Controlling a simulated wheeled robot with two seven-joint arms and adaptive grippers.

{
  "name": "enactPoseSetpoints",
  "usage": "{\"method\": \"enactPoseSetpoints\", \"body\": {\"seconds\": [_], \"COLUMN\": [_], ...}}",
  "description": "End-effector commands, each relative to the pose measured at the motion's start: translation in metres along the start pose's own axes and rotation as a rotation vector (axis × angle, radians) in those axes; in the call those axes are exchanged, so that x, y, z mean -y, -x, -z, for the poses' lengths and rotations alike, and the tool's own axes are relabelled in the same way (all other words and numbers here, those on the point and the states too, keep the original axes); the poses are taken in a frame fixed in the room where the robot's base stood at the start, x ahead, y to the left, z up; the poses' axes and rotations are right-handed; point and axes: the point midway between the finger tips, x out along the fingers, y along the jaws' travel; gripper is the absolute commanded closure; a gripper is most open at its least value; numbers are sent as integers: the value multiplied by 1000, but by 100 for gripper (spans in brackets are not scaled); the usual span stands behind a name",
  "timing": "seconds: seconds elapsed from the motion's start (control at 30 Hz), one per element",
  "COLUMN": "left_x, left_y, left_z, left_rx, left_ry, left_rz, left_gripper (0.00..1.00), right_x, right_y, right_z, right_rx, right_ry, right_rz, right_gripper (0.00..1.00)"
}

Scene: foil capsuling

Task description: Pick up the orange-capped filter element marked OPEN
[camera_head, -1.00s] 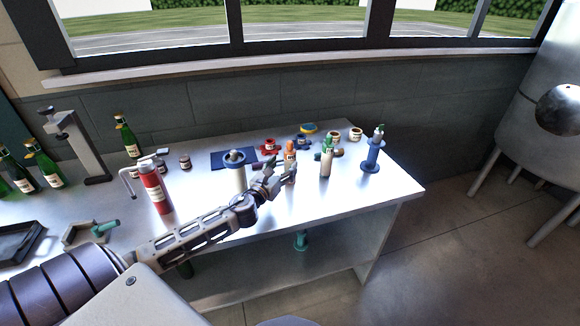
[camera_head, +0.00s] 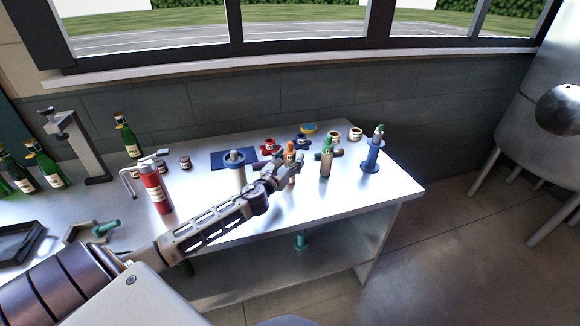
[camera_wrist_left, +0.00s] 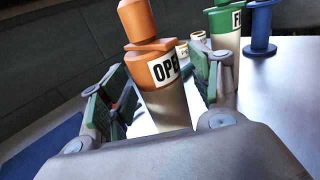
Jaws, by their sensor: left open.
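The orange-capped filter element (camera_head: 290,160) stands upright on the table. Its orange cap and OPEN label show large in the left wrist view (camera_wrist_left: 152,72). My left gripper (camera_head: 284,172) is open around it. In the left wrist view its green-padded fingers (camera_wrist_left: 160,92) stand to either side of the element, and the left finger shows a gap to it. The element's base is hidden behind the gripper body. My right gripper is not in view.
A green-capped element (camera_head: 326,158) stands just right of the orange one, and a blue spool stand (camera_head: 373,153) is beyond it.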

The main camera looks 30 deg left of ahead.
Motion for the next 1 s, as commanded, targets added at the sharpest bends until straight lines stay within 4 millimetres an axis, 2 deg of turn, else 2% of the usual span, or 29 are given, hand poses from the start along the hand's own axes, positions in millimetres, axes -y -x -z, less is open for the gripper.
{"method": "enactPoseSetpoints", "body": {"seconds": [0.53,0.93,1.0], "left_x": [0,0,0], "left_y": [-2,-2,-2], "left_z": [1,0,0], "left_rx": [-1,-1,0], "left_ry": [0,0,0], "left_rz": [0,0,0], "left_gripper": [37,89,89], "right_x": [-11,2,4], "right_y": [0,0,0], "right_z": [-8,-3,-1], "right_rx": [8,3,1], "right_ry": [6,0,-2], "right_rz": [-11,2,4], "right_gripper": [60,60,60]}}
